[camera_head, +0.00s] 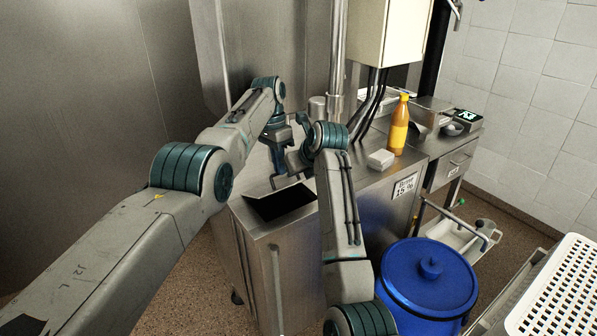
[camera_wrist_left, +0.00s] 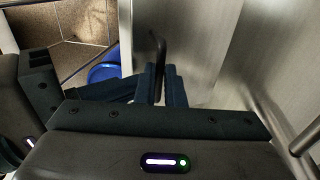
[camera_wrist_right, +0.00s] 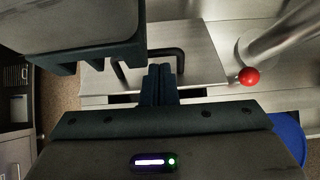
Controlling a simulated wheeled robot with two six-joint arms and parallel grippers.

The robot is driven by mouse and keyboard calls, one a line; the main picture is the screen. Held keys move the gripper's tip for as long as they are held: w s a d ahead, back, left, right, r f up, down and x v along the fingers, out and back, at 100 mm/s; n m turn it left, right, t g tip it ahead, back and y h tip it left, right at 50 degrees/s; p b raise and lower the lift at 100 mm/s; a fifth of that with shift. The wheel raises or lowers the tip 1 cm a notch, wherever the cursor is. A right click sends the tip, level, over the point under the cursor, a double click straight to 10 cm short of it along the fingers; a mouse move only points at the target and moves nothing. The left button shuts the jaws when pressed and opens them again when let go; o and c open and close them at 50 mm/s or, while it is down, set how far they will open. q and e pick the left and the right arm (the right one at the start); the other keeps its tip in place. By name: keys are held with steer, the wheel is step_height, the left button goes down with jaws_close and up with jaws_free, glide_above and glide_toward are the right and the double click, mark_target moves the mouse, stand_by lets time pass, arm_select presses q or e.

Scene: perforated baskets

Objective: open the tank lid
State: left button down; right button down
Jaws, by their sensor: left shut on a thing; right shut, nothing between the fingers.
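The metal tank (camera_head: 262,230) is a steel box cabinet with a dark opening (camera_head: 282,204) showing in its top. Its flat grey lid (camera_wrist_right: 195,48) shows in the right wrist view, with a black bar handle (camera_wrist_right: 122,72). In the head view the lid is raised at a tilt from the opening and partly hidden by my arms. My left gripper (camera_head: 279,165) is shut on the handle, which shows between its fingers in the left wrist view (camera_wrist_left: 159,48). My right gripper (camera_wrist_right: 160,82) is shut and empty, close beside the lid; in the head view its fingertips are hard to make out.
A blue drum (camera_head: 425,285) with a knobbed lid stands right of the tank. An orange bottle (camera_head: 399,125) and a small white box (camera_head: 380,159) are on the steel counter behind. A red ball knob (camera_wrist_right: 249,76) is near my right gripper. My arms are close together.

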arm_select(q)
steer(key=shift+a+f, duration=0.35)
arm_select(e)
steer(key=shift+w+a+r, duration=0.25)
steer(key=shift+w+r, duration=0.1)
steer(key=shift+w, duration=0.05)
arm_select(q)
steer(key=c, duration=1.7)
jaws_free()
steer(key=shift+w, duration=0.15)
arm_select(e)
steer(key=shift+f, duration=0.1)
arm_select(q)
steer(key=shift+o, duration=0.9)
steer(key=shift+w+a+f, duration=0.15)
steer(key=shift+w+f, duration=0.05)
arm_select(e)
steer(key=shift+w+a+f, duration=0.15)
steer(key=shift+w+f, duration=0.05)
steer(key=shift+w, duration=0.05)
steer(key=shift+a, duration=0.1)
arm_select(q)
steer(key=shift+r, duration=0.15)
steer(key=shift+d+r, duration=0.2)
